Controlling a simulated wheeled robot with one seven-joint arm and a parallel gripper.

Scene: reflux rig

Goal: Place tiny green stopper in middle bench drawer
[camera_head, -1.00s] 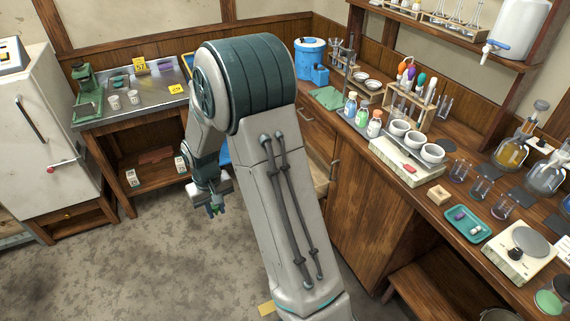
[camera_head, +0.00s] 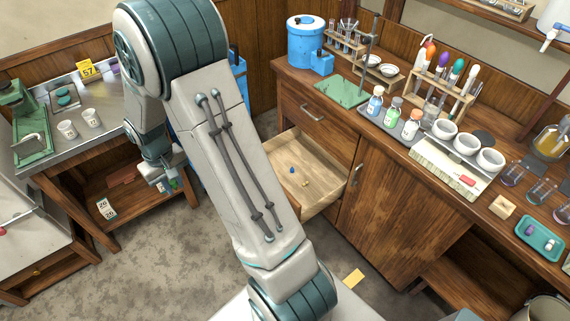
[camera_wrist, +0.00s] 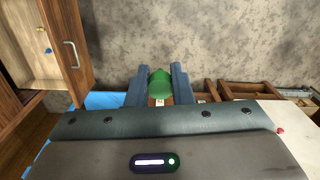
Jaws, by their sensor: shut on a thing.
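The green stopper (camera_wrist: 160,84) is held between the two blue-grey fingers of my gripper (camera_wrist: 160,88) in the wrist view. In the head view my gripper (camera_head: 172,184) hangs left of the bench, over the floor, partly hidden by my own arm, with a bit of green at its tip. The middle bench drawer (camera_head: 318,206) is pulled open, right of my arm. A small blue item and a small yellow item lie inside it. The drawer also shows at the upper left of the wrist view (camera_wrist: 40,70). My arm hides its left part in the head view.
A closed drawer (camera_head: 312,112) with a handle sits above the open one, and a cupboard door (camera_head: 385,215) is to its right. A metal-topped table (camera_head: 90,135) stands left of my gripper. Bare floor (camera_head: 150,250) lies below.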

